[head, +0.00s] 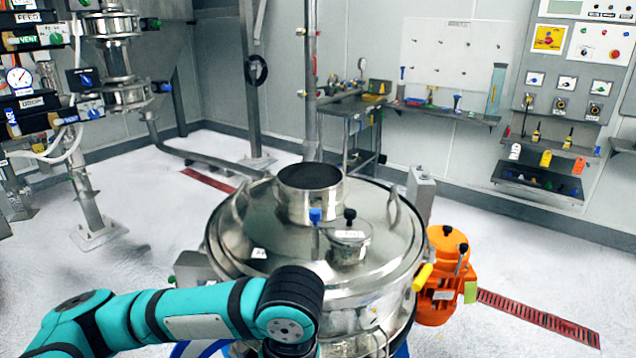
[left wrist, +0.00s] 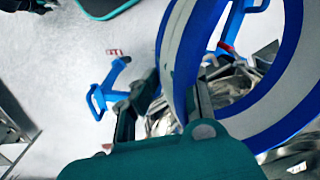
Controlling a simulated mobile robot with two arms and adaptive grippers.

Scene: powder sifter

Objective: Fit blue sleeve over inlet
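The inlet (head: 309,193) is a short upright steel neck with a dark open mouth, on top of the round sifter lid. A large blue and white ring, seemingly the blue sleeve (left wrist: 178,45), fills the right of the left wrist view, tilted. A sliver of blue and white shows at the bottom edge of the head view. My left gripper (left wrist: 165,105) has its fingers on either side of the ring's wall. Whether they press on it is unclear. My left forearm hides this gripper in the head view. My right gripper is out of view.
The steel sifter lid (head: 260,225) carries a small capped port (head: 348,242) and knobs beside the inlet. An orange motor (head: 442,275) stands at its right. Blue frame parts (left wrist: 110,90) show on the floor. The space above the inlet is clear.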

